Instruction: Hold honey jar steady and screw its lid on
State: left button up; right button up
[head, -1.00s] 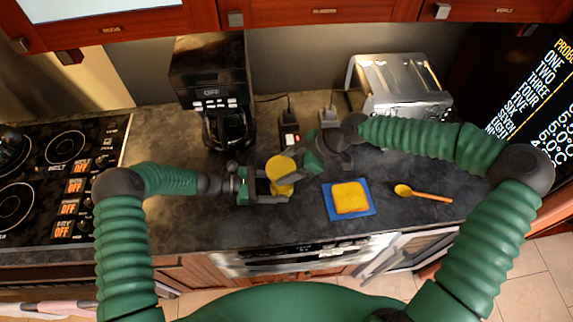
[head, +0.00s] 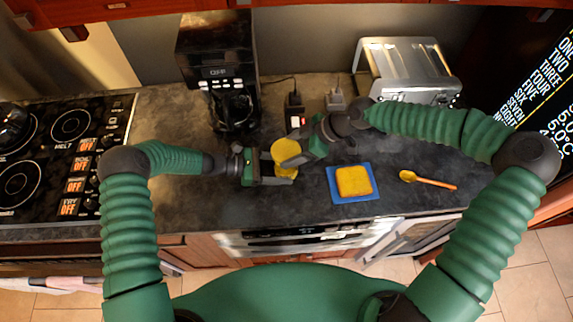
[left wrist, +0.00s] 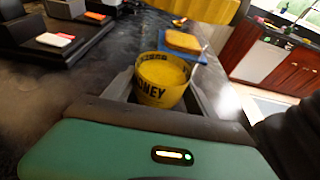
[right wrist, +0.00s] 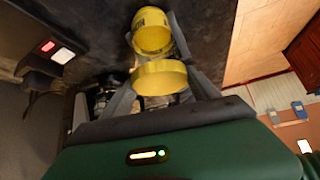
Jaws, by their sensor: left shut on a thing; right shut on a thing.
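The honey jar (left wrist: 162,82) is a yellow cup with dark "HONEY" lettering, upright and open at the top in the left wrist view. My left gripper (head: 284,178) is shut on it from its left side, just over the counter. The yellow lid (right wrist: 160,77) is shut in my right gripper (head: 294,156), which comes in from the right. The lid also shows at the top of the left wrist view (left wrist: 200,8). It is above the jar, with a gap between them. In the head view the lid (head: 285,149) hides part of the jar.
A bread slice (head: 354,180) lies on a blue board (head: 335,197) to the right. An orange-handled spoon (head: 435,183) lies beyond it. A coffee maker (head: 218,70) and a toaster (head: 405,72) stand behind. The stove (head: 45,170) is at the left.

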jog(key=shift+f, duration=1.6)
dwell(3.3)
pick_arm(q)
jog(key=o, duration=0.4)
grip_shut()
pick_arm(e)
jog(key=o, duration=1.5)
